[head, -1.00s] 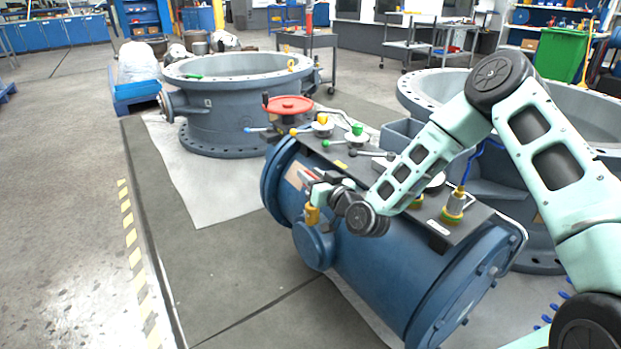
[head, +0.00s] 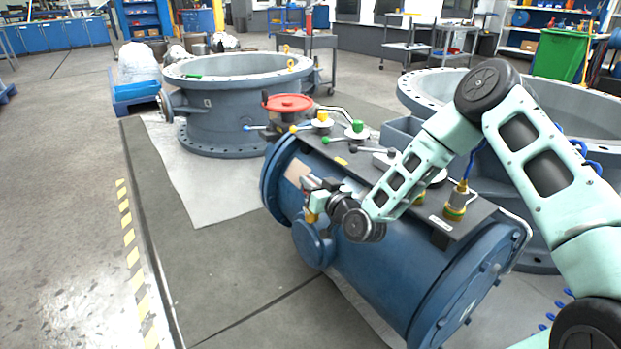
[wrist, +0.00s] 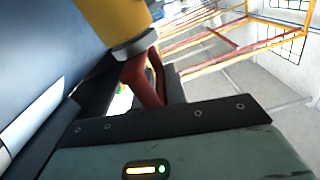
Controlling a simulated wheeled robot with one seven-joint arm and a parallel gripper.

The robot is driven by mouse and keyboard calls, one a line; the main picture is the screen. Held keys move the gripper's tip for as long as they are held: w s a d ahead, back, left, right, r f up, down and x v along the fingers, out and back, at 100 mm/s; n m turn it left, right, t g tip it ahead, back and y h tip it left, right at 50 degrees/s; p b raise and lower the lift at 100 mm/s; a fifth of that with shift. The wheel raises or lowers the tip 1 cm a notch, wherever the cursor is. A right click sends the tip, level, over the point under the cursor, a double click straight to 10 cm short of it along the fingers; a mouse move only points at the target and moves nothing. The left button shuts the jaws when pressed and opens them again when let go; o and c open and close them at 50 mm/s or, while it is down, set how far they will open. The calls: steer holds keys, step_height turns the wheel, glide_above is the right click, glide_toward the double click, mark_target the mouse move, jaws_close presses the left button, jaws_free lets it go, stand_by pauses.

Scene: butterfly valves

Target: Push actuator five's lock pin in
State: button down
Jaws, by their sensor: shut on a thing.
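The large blue actuator (head: 385,280) lies on its side across the middle of the head view; no number on it is readable. My gripper (head: 311,188) is at its near upper side, above a round side boss. In the wrist view, a yellow cylinder (wrist: 112,20) with a grey collar has a red looped handle (wrist: 145,82) at its end, which looks like the lock pin. My gripper (wrist: 130,95) is shut on this red handle between its dark fingers. The yellow part (head: 311,217) also shows just below my gripper in the head view. The pin's depth is hidden.
A red handwheel (head: 288,103), small coloured levers and a brass fitting (head: 456,203) stand on top of the actuator. A grey flanged ring (head: 235,110) stands behind it, another (head: 425,90) at right. Floor at left is clear.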

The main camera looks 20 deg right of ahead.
steer(key=shift+s+a+f, duration=0.1)
steer(key=shift+f, duration=0.25)
steer(key=c, duration=1.5)
jaws_free()
steer(key=shift+c, duration=0.2)
steer(key=shift+o, duration=0.3)
steer(key=shift+r, duration=0.1)
steer(key=p+v, duration=0.4)
steer(key=v, duration=1.3)
steer(key=shift+s, duration=0.15)
